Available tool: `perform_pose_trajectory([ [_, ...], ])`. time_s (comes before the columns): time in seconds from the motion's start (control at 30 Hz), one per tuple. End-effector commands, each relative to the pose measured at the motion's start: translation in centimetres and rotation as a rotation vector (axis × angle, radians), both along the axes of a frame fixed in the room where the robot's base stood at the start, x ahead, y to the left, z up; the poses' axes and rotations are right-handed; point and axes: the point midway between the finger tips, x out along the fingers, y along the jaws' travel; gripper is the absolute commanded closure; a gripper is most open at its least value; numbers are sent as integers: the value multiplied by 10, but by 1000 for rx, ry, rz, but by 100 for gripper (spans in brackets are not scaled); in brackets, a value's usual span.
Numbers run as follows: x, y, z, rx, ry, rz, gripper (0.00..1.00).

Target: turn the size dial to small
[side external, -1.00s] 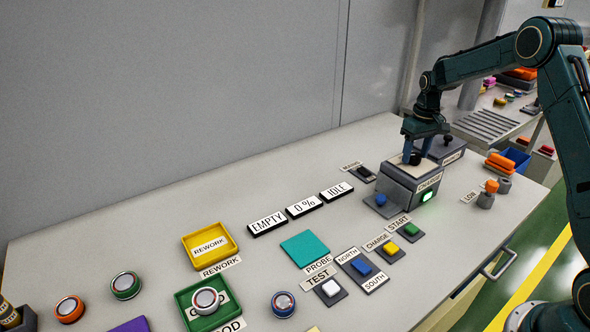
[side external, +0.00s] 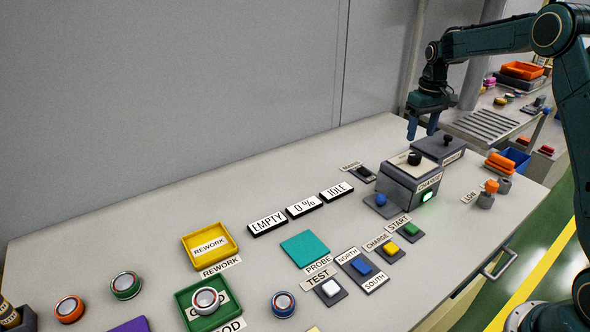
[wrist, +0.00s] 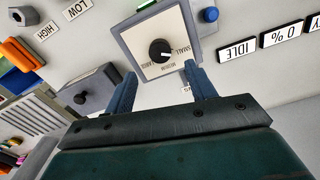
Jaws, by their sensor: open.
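The size dial is a round black knob (side external: 414,158) on the light top plate of the grey charger box (side external: 397,192). In the wrist view the knob (wrist: 161,51) has a white mark that points right, toward the side with the word SMALL. MEDIUM and another word, seemingly LARGE, are printed below the knob. My gripper (side external: 422,129) is open and empty, raised above and behind the box. In the wrist view the two blue fingers (wrist: 160,78) are apart, below the knob and clear of it.
A second grey box with a small black knob (side external: 448,139) stands right behind the charger. A blue button (side external: 381,199) sits at the charger's left front. An orange-topped post (side external: 489,190) stands to its right.

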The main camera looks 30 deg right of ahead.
Motion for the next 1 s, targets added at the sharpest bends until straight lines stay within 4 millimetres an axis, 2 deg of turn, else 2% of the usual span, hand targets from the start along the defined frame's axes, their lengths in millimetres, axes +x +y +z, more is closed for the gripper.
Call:
perform_pose_trajectory([
  [0.2, 0, 0, 37, -2, -3, 0, 44],
  [0.4, 0, 0, 58, 0, -2, 1, 44],
  [0.6, 0, 0, 65, 0, 0, 1, 44],
  [1.0, -1, 2, 67, -2, -3, 2, 44],
])
